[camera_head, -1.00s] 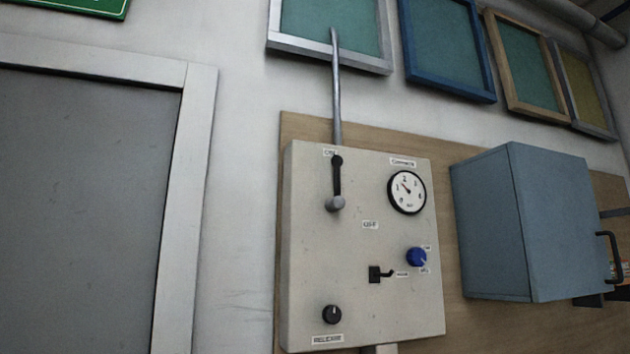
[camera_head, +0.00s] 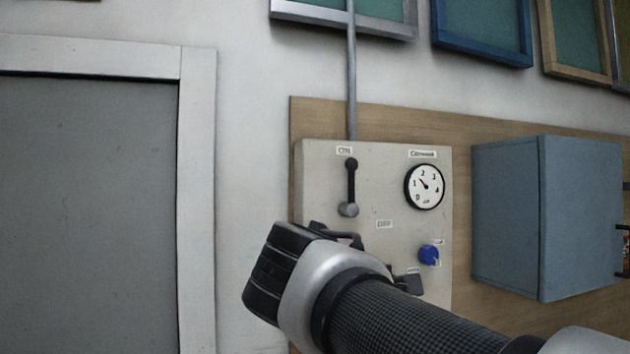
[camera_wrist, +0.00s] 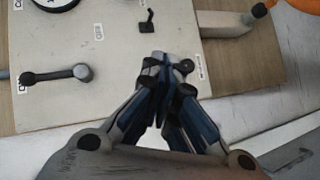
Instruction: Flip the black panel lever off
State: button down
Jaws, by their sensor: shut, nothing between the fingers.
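The lever (camera_head: 350,182) is on the pale control panel (camera_head: 320,155), with a black handle and a silver pivot. Its handle points up toward the ON label (camera_head: 345,150); the OFF label (camera_head: 384,224) is lower right of the pivot. In the wrist view the lever (camera_wrist: 55,75) lies sideways at the left, its black end by the ON label. My gripper (camera_wrist: 167,62) is shut and empty, in front of the panel beside the RELEASE label (camera_wrist: 200,66), clear of the lever. In the head view my arm hides the panel's lower part and most of the fingers.
A round gauge (camera_head: 424,186) and a blue knob (camera_head: 430,254) are on the panel's right side. A small black switch (camera_wrist: 147,22) is ahead of my fingertips in the wrist view. A blue-grey cabinet (camera_head: 510,215) juts out at right. A grey door (camera_head: 85,210) is at left.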

jog(key=w+a+r+n+t+p, duration=0.1)
jog(key=a+r, duration=0.3)
jog(key=r, duration=0.4)
jog(key=w+a+r+n+t+p, duration=0.2)
jog(key=w+a+r+t+p, duration=0.1)
jog(key=r, duration=0.5)
jog(key=shift+w+a+r, duration=0.25)
jog(key=shift+w+a, duration=0.2)
jog(key=shift+a, duration=0.6)
jog(key=shift+w, duration=0.1)
